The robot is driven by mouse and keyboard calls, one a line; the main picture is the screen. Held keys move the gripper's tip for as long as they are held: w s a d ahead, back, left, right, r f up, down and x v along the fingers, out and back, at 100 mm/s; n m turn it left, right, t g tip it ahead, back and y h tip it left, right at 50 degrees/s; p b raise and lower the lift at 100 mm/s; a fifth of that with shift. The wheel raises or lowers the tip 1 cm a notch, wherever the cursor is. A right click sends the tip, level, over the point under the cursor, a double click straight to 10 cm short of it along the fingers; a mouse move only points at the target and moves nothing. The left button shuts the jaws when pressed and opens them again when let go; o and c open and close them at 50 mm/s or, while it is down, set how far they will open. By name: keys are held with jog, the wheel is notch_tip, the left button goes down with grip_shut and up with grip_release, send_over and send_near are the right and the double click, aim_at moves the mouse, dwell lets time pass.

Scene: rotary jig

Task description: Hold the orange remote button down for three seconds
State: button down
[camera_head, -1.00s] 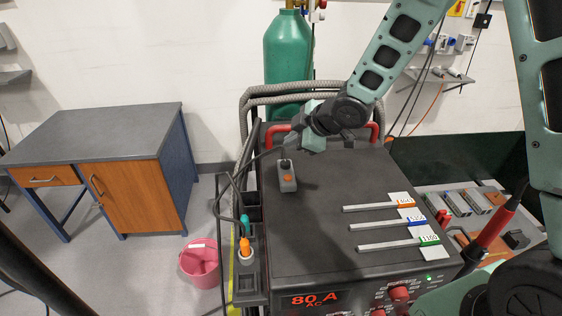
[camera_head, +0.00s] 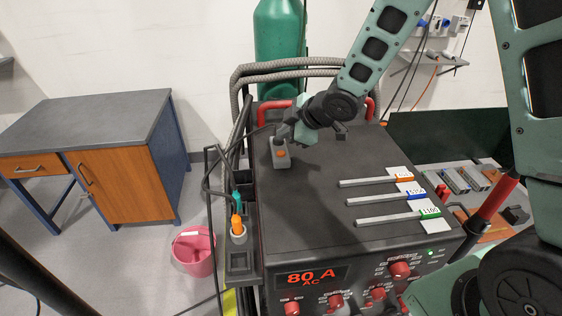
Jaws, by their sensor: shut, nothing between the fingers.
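The small grey remote (camera_head: 280,160) lies on the dark top of the welding machine (camera_head: 310,220), near its back left. Its orange button (camera_head: 281,153) shows on its upper face. My gripper (camera_head: 284,135) is shut and empty, just behind the remote's far end. The fingertips are small and dark here, and I cannot tell whether they touch the remote. The orange button is not covered by them.
Several grey bars with orange, blue and green tags (camera_head: 430,210) lie on the machine's right side. Red handles (camera_head: 275,113) and grey hoses stand behind. A side holder (camera_head: 240,262) carries orange and teal-handled tools. The top's front left is clear.

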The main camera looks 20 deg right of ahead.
jog(key=shift+f+b, duration=0.85)
jog(key=shift+f, duration=0.5)
jog(key=shift+f, duration=0.15)
dwell(0.8)
jog(key=shift+f+b, duration=0.25)
jog(key=shift+b, duration=0.1)
jog(key=shift+f+b, duration=0.4)
dwell(0.5)
jog(key=shift+r, duration=0.15)
dwell(3.0)
jog(key=shift+r+p, duration=0.7)
jog(key=shift+p, duration=0.05)
jog(key=shift+r+p, duration=2.2)
jog(key=shift+r, duration=0.25)
